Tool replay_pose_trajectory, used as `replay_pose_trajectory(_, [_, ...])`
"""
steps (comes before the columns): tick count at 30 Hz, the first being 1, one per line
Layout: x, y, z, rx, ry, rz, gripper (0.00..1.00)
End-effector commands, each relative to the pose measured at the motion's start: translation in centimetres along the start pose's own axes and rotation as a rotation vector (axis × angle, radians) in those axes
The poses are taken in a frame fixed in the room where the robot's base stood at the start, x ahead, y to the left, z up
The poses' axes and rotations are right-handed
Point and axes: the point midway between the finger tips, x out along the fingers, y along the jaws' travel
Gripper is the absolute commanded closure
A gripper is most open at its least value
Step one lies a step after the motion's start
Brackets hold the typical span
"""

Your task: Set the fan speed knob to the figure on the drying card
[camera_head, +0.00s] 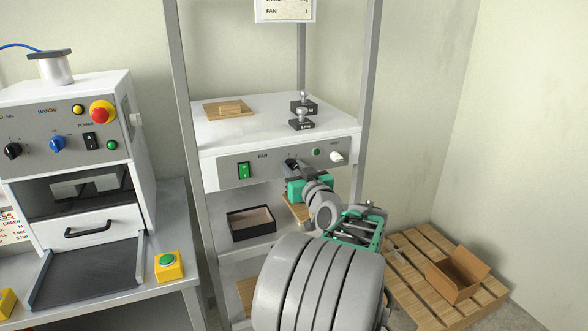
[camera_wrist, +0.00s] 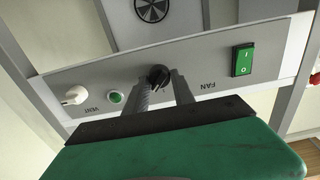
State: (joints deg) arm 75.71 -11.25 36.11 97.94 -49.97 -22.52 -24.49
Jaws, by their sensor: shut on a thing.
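The fan speed knob (camera_wrist: 158,77) is a small black knob on the grey front panel, beside the word FAN, which appears upside down in the wrist view. My gripper (camera_wrist: 163,88) is shut on it, one finger on each side. In the head view my gripper (camera_head: 296,172) reaches the panel from the front and hides most of the knob. The knob's pointer setting cannot be read. The drying card (camera_head: 286,8) hangs at the top of the frame, partly cut off; its FAN line reads what looks like 1.
The panel also carries a green rocker switch (camera_head: 243,170), a green button (camera_head: 316,152) and a white vent knob (camera_head: 337,157). Two black weights (camera_head: 302,123) and a wooden piece (camera_head: 229,109) sit on top. An open black box (camera_head: 251,223) stands below. A cardboard box (camera_head: 456,275) lies on a pallet.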

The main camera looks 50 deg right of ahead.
Motion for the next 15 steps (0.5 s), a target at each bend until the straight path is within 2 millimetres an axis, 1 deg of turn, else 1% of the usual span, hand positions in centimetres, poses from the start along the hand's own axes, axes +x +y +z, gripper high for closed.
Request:
replay_pose_trajectory(8, [-0.01,0.01,0.28,-0.023,0.001,0.001,1.0])
replay_pose_trajectory(15, [-0.03,-0.06,0.9,-0.13,0.003,0.001,1.0])
